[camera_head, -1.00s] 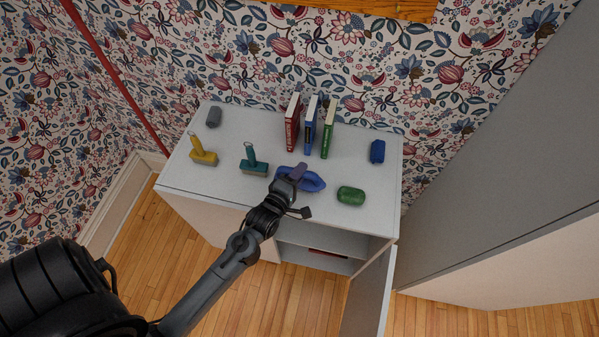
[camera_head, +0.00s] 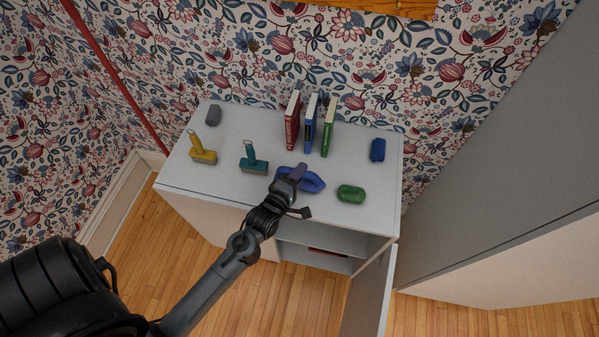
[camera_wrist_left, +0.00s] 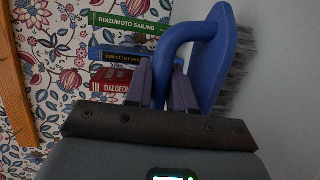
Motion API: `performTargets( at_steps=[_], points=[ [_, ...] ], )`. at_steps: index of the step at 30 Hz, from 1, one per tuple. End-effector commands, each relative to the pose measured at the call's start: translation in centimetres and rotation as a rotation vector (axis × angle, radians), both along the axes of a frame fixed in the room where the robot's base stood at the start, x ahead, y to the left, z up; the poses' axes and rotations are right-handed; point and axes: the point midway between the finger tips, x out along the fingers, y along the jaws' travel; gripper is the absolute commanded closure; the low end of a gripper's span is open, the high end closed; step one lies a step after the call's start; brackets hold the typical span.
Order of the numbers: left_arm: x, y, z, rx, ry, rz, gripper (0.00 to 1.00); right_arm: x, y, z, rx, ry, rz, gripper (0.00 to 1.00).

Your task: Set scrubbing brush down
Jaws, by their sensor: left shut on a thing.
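The scrubbing brush (camera_head: 313,183) is blue, with a loop handle and grey bristles. It is at the front of the white cabinet top (camera_head: 225,180), near the middle. My left gripper (camera_head: 299,189) is shut on its handle. In the left wrist view the brush (camera_wrist_left: 212,70) shows beyond the fingers (camera_wrist_left: 162,82), its bristles facing the pale surface on the right. I cannot tell whether the bristles touch the surface. My right gripper is not in view.
A green rounded object (camera_head: 351,194) is close right of the brush, and a teal-handled brush (camera_head: 253,160) close left. Three upright books (camera_head: 311,122) stand behind. A yellow tool (camera_head: 202,151), grey object (camera_head: 214,115) and blue object (camera_head: 377,150) stand further out. A cabinet door (camera_head: 370,293) hangs open below.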

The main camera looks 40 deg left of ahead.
Motion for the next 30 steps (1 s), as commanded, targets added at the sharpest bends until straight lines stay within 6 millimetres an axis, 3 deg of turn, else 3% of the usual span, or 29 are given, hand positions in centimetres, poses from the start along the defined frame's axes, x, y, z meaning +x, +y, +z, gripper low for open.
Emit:
performTargets(
  at_steps=[1,2,7,19,30],
  points=[
    [0.0,0.0,-0.1,0.000,-0.001,0.000,1.00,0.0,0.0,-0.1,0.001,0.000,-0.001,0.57],
    [0.0,0.0,0.0,0.000,-0.001,0.000,0.72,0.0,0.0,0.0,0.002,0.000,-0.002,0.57],
    [0.0,0.0,0.0,0.000,-0.001,0.000,0.47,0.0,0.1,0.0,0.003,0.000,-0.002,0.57],
    [-0.9,-0.2,0.0,-0.001,0.001,0.000,0.47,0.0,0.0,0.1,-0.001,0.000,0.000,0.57],
    [-6.7,-1.4,0.9,0.000,0.002,0.001,0.47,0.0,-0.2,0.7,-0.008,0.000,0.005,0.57]
  ],
)
